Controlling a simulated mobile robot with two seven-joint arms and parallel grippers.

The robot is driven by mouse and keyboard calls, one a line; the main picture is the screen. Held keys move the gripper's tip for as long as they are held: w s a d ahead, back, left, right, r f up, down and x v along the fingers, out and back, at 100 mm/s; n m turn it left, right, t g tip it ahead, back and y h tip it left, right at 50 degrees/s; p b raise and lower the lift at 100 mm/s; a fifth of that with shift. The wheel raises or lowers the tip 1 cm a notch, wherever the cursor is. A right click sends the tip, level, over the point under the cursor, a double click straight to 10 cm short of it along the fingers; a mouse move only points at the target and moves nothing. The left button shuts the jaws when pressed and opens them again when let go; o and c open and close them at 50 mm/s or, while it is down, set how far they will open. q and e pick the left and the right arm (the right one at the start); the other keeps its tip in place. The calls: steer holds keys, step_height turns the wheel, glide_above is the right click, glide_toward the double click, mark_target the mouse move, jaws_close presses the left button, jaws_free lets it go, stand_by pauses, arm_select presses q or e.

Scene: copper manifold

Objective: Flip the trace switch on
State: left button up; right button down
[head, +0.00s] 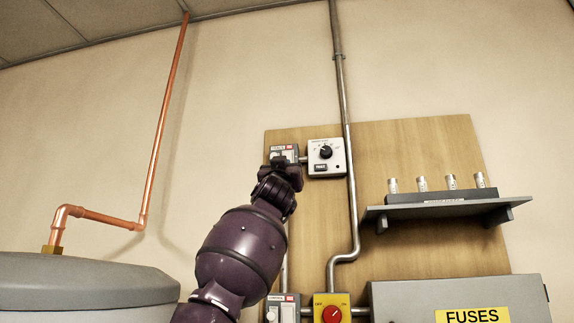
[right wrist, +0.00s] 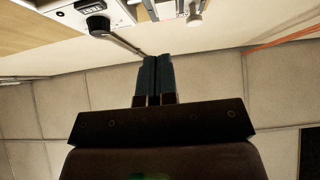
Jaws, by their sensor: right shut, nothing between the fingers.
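A grey switch box with a red label strip (head: 284,150) is mounted at the upper left of the wooden board in the head view. A second, similar grey box (head: 283,304) sits at the bottom of the board; I cannot read either label, so I cannot tell which is the trace switch. My right gripper (head: 285,164) is at the upper box and hides its lower part. In the right wrist view my right gripper (right wrist: 155,60) is shut and empty, with a box bearing a pale lever (right wrist: 194,18) beyond its tips. Contact and lever position are unclear. My left gripper is not in view.
A white dial box (head: 326,158) is close to the right of the upper switch box. A metal conduit (head: 346,130) runs down the wooden board (head: 420,145). A fuse shelf (head: 445,209), a yellow box with a red knob (head: 332,312) and a FUSES cabinet (head: 410,300) are nearby.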

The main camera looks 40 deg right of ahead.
steer(key=f, duration=0.1)
steer(key=s+a+f+b, duration=0.1)
steer(key=f, duration=0.1)
steer(key=a+f, duration=0.1)
steer(key=shift+s+a+f, duration=0.15)
steer(key=shift+s+f, duration=0.15)
steer(key=shift+s, duration=0.1)
stand_by(0.4)
